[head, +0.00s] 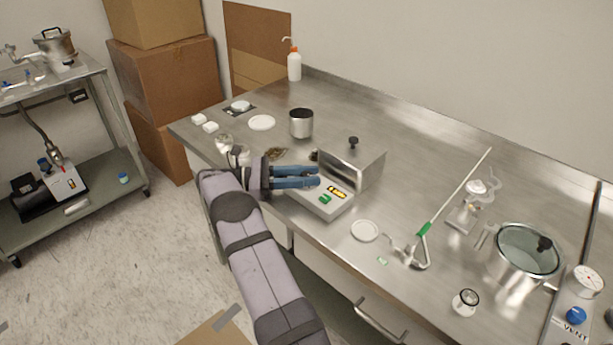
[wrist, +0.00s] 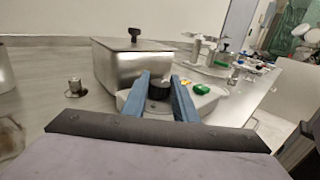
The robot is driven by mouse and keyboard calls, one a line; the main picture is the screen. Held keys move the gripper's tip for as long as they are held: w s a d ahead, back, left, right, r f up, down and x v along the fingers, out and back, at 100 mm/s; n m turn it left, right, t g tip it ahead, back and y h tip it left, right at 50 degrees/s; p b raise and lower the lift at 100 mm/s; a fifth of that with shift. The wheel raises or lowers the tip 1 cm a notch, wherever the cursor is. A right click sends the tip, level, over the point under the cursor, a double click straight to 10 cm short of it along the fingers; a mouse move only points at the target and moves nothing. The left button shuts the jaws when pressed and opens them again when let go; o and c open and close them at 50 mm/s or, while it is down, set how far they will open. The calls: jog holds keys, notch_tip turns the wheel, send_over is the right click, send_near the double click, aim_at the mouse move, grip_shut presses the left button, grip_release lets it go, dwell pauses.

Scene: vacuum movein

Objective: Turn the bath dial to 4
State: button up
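The bath is a steel box (head: 352,163) with a lidded top and a low pale control base (head: 328,208) in front; it also shows in the wrist view (wrist: 122,66). The base carries a green button (wrist: 203,89) and a small yellow display (head: 337,192). The black dial (wrist: 158,91) shows in the wrist view between my two blue fingers; the head view hides it behind them. My gripper (head: 319,177) is over the base, with its fingers apart on either side of the dial. I cannot tell whether they press on it. The dial's number marks are not readable.
A steel beaker (head: 301,123) and white dish (head: 262,122) stand behind and left. A round white lid (head: 365,230), a rod stand with a green clamp (head: 424,229) and a glass-lidded pot (head: 525,255) are to the right. Cardboard boxes stand beyond the bench.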

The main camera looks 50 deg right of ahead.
aim_at(307, 174)
jog(key=shift+o, duration=1.4)
notch_tip(307, 174, up, 10)
jog(key=shift+r, duration=0.1)
